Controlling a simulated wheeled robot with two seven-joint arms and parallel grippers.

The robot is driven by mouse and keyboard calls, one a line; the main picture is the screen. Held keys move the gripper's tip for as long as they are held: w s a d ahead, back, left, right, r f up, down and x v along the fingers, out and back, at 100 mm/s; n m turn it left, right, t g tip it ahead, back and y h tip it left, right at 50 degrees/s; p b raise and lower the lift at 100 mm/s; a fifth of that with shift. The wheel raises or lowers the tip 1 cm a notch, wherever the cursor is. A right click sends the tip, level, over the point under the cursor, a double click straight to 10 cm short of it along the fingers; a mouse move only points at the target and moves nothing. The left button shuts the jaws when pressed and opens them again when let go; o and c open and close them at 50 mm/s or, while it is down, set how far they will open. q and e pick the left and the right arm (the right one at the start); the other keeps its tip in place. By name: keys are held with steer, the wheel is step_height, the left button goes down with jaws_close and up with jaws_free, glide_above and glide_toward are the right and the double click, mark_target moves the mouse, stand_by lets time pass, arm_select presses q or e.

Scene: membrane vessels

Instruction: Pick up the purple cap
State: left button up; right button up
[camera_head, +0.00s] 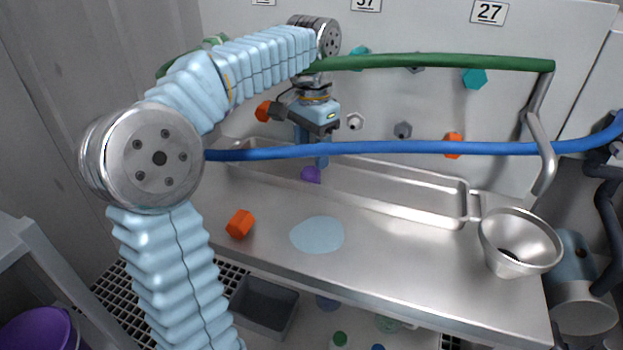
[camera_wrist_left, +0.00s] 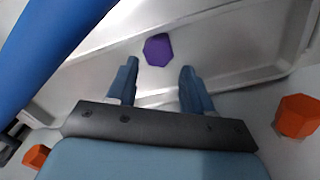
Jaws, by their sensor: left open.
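The purple cap (camera_head: 311,175) sits inside the long metal tray (camera_head: 400,200), toward its left half, partly hidden by the tray's front wall. In the left wrist view the cap (camera_wrist_left: 157,49) is a dark purple faceted piece, just beyond the fingertips and roughly centred between them. My left gripper (camera_head: 321,160) points down over the tray, close above the cap. It also shows in the left wrist view (camera_wrist_left: 160,68), where its two blue fingers are apart with nothing between them. My right gripper is not in view.
A blue hose (camera_head: 400,147) crosses in front of my left gripper, and a green pipe (camera_head: 450,62) runs above. An orange cap (camera_head: 240,224) and a light blue patch (camera_head: 317,235) lie on the counter. A metal funnel (camera_head: 520,240) stands at the right end.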

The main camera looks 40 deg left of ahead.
mark_target(314, 171)
arm_select(q)
step_height(314, 171, down, 5)
steer(key=shift+d+f, duration=0.15)
steer(key=shift+c, duration=0.5)
jaws_close()
